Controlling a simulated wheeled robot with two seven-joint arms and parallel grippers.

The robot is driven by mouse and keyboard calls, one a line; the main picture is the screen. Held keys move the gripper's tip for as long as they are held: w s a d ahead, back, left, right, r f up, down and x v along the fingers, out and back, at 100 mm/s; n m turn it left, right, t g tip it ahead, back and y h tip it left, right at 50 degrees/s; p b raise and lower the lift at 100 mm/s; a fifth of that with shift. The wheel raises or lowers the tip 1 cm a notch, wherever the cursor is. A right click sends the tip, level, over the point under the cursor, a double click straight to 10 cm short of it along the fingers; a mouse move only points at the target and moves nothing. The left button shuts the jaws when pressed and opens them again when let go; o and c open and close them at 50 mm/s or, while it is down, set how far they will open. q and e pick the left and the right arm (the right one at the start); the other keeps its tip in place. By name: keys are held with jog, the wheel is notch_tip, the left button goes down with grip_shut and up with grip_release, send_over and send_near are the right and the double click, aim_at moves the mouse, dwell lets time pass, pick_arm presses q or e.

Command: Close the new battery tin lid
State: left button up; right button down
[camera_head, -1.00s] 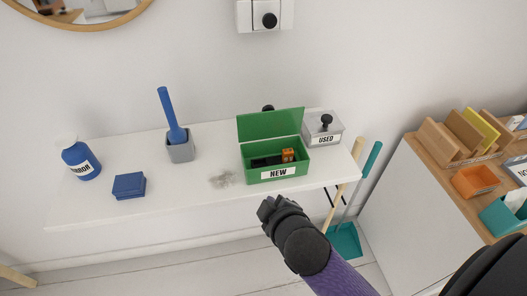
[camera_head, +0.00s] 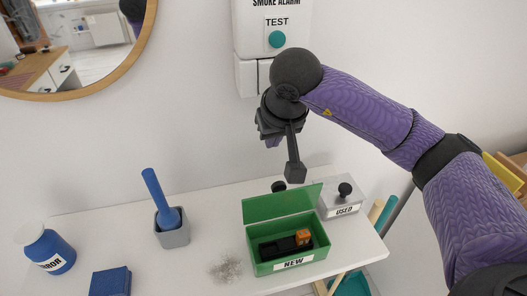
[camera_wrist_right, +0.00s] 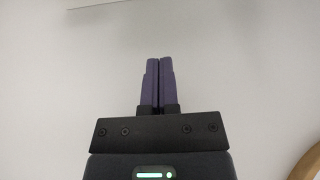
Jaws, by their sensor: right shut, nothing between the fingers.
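The green NEW tin (camera_head: 290,262) stands on the white shelf with its lid (camera_head: 283,203) raised upright at the back. A black thing (camera_head: 277,248) and an orange thing (camera_head: 303,237) lie inside it. A dark knob (camera_head: 278,186) shows just behind the lid's top edge. My left gripper is not in view.
The grey USED tin (camera_head: 341,200) with a black knob stands right of the green tin. A grey holder (camera_head: 172,235) with a blue-handled tool, a blue bottle (camera_head: 47,252) and a blue box (camera_head: 110,281) are left. A smoke alarm (camera_head: 272,22) is on the wall above.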

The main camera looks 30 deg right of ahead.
aim_at(280, 199)
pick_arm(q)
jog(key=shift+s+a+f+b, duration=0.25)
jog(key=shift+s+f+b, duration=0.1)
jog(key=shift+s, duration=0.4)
pick_arm(e)
notch_tip(280, 199, down, 9)
jog(key=shift+s, duration=0.3)
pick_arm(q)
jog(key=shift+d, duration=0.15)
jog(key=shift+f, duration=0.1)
pick_arm(e)
jog(key=shift+f, duration=0.1)
